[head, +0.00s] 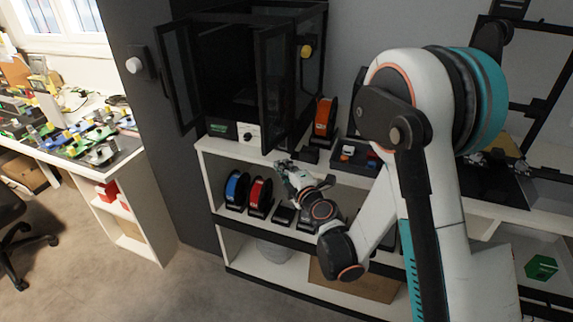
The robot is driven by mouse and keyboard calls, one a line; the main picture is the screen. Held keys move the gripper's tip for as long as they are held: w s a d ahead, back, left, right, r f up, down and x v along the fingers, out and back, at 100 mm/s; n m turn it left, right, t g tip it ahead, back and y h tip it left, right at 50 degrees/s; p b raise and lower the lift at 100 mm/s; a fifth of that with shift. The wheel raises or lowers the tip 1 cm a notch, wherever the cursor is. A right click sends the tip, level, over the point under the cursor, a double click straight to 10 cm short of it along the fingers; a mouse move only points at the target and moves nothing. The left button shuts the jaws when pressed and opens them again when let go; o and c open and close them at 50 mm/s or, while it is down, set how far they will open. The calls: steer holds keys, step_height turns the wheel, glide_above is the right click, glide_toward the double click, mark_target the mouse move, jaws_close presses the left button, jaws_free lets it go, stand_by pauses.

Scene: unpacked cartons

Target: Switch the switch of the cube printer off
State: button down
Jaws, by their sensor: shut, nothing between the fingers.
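The cube printer (292,24) is a black box-shaped cabinet on top of the white shelf unit, with its dark glass doors standing open. On its front base is a white panel with a small dark round control (249,135), which looks like its switch; its setting is too small to tell. My gripper (281,165) is shut and empty, in front of the shelf edge, below and to the right of that panel. It appears apart from the panel. My arm covers part of the scene at the right.
The right open door (277,85) juts forward above my gripper. An orange spool (324,117) and a dark tray (352,153) sit right of the printer. Blue (237,188) and red (260,195) spools stand on the shelf below.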

mark_target(282, 143)
steer(key=x, duration=0.3)
steer(key=d+p+x, duration=0.1)
steer(key=x, duration=0.4)
steer(key=shift+w+d+f, duration=0.2)
steer(key=shift+w+d, duration=0.1)
steer(key=shift+w, duration=0.4)
steer(key=shift+w+d, duration=0.2)
steer(key=shift+w, duration=0.35)
